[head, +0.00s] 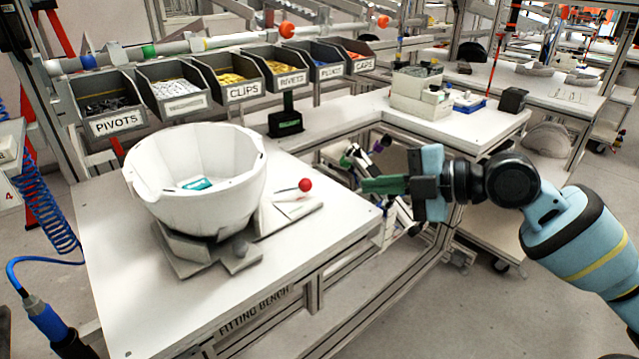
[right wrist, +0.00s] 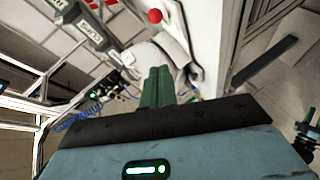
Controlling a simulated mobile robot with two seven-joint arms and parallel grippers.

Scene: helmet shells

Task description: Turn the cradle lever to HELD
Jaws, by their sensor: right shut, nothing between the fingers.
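The cradle lever (head: 288,189) is a thin rod with a red ball knob (head: 305,185), on a pale plate at the right side of the cradle. Its knob also shows at the top of the right wrist view (right wrist: 155,16). No HELD marking is readable. The grey cradle (head: 190,258) carries an upturned white helmet shell (head: 200,205) with a small teal item inside. My right gripper (head: 368,186) has green fingers, shut and empty, to the right of the knob and apart from it, beyond the bench edge. Its fingers show mid-frame in the right wrist view (right wrist: 157,86). My left gripper is out of view.
The white fitting bench (head: 130,300) is clear in front of the cradle. A blue hose with a blue cylindrical end (head: 48,318) hangs at the left edge.

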